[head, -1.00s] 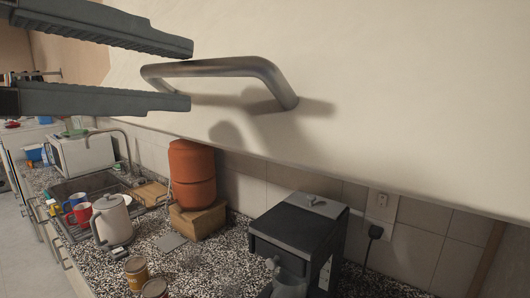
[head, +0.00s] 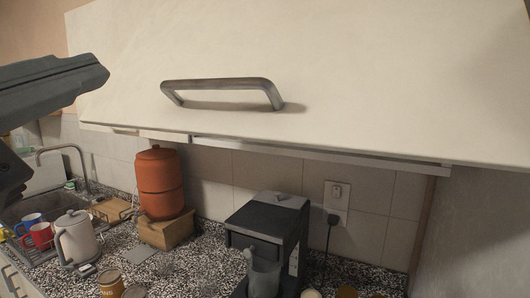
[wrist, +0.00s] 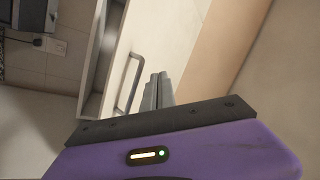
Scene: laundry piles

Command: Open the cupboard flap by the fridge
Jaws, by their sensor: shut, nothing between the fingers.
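The cream cupboard flap (head: 380,80) spans the top of the head view, with a grey metal bar handle (head: 225,84) near its lower edge. A narrow strip shows below the flap's lower edge, and it looks slightly ajar; how far is hard to tell. The wrist view shows the flap (wrist: 160,45), its handle (wrist: 128,85) and a grey gap beside it. My gripper (head: 104,72) is at the left of the head view, left of the handle and apart from it. In the wrist view, its fingers (wrist: 158,90) are together and empty.
Below on the speckled counter stand a black coffee machine (head: 268,235), an orange container (head: 160,183) on a wooden block, a kettle (head: 75,238) and mugs (head: 38,235). A plain grey surface (head: 480,235) closes off the right side. A socket (head: 336,195) is on the tiled wall.

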